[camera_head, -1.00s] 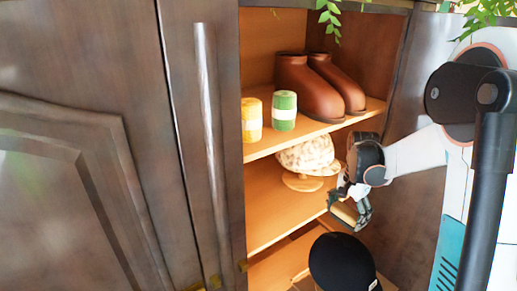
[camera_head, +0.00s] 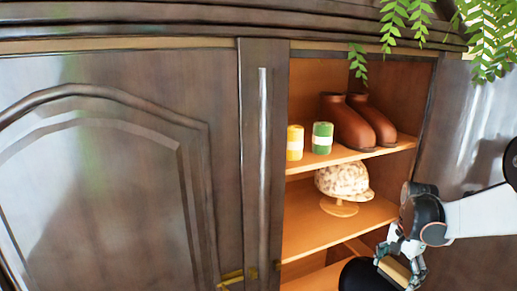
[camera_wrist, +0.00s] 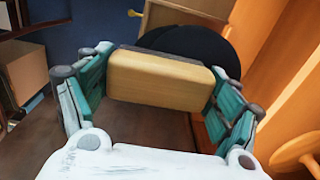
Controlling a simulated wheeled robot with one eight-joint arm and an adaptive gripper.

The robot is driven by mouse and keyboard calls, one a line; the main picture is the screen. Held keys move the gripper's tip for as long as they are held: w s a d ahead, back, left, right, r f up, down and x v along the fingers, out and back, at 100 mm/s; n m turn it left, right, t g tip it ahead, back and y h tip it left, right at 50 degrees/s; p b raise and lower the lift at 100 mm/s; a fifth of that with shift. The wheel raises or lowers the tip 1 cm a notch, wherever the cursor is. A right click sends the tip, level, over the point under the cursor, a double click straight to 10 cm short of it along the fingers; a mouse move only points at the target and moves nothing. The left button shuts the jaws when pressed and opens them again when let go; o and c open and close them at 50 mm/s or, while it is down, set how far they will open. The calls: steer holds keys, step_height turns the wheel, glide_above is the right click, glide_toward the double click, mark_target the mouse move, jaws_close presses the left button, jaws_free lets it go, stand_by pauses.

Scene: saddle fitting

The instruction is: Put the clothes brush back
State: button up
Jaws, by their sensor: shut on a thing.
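The clothes brush (camera_wrist: 155,75) is a block with a pale wooden back and a dark strip along its far edge. My gripper (camera_wrist: 158,82) is shut on it, one teal finger on each end, in the wrist view. In the head view my gripper (camera_head: 398,266) is at the lower right with the pale brush (camera_head: 394,271) between its fingers. It is in front of the cupboard opening, lower than the middle shelf (camera_head: 325,232) and close to a black cap (camera_head: 360,275). Part of the brush is hidden by the fingers.
Brown boots (camera_head: 350,125), a yellow tin (camera_head: 295,142) and a green tin (camera_head: 322,138) stand on the upper shelf (camera_head: 335,158). A patterned cap (camera_head: 343,180) rests on a wooden stand on the middle shelf, whose left part is bare. A closed door (camera_head: 110,180) covers the left side.

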mark_target(383, 270)
steer(key=shift+w+a+f+n+b, duration=0.3)
steer(key=shift+w+a+f+b, duration=0.3)
steer(key=shift+w+a+f, duration=0.3)
steer(key=shift+w+a+f+n+b, duration=0.15)
steer(key=shift+a+n+b, duration=0.4)
steer(key=shift+b, duration=0.15)
steer(key=w+a+f+n+b, duration=0.2)
steer(key=a+f+n+b, duration=0.15)
steer(key=a+b, duration=0.4)
steer(key=w+a+f+n+b, duration=0.2)
steer(key=a+f+n+b, duration=0.15)
steer(key=a+b, duration=0.35)
steer(key=s+a+f+n, duration=0.1)
steer(key=s+f, duration=0.3)
steer(key=f, duration=0.4)
steer(key=s+a+f+n, duration=0.1)
steer(key=s+f+n, duration=0.2)
steer(key=f, duration=0.5)
steer(key=shift+s+f+p, duration=0.35)
steer(key=shift+f+p, duration=0.05)
steer(key=shift+p, duration=0.05)
steer(key=shift+r, duration=0.1)
